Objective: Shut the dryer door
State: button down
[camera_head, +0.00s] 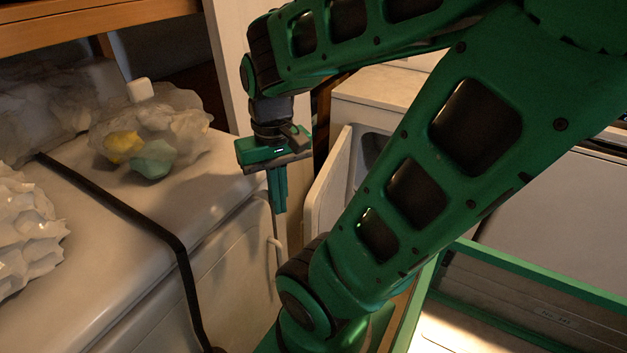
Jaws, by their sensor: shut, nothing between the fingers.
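A white panel that looks like the dryer door (325,190) stands swung out in the middle of the view, seen nearly edge-on. A greyish recessed area shows just right of its edge. The rest of the door and the dryer are largely hidden behind my green arm. My gripper (278,200) points down with its fingers together and holds nothing. It appears just left of the door in the picture, beside the front corner of the white appliance on the left. I see no clear contact with the door, and depth is hard to judge.
A white appliance (215,210) fills the left, with a black bar (120,207) along it. Clear crumpled bags (150,130) lie on top. A wooden shelf (90,25) hangs above. A pale countertop (375,90) lies behind the door.

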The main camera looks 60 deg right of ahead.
aim_at(324, 202)
jog(key=z, duration=0.1)
jog(key=k, duration=0.45)
jog(key=z, duration=1)
jog(key=i, duration=0.5)
jog(key=z, duration=0.05)
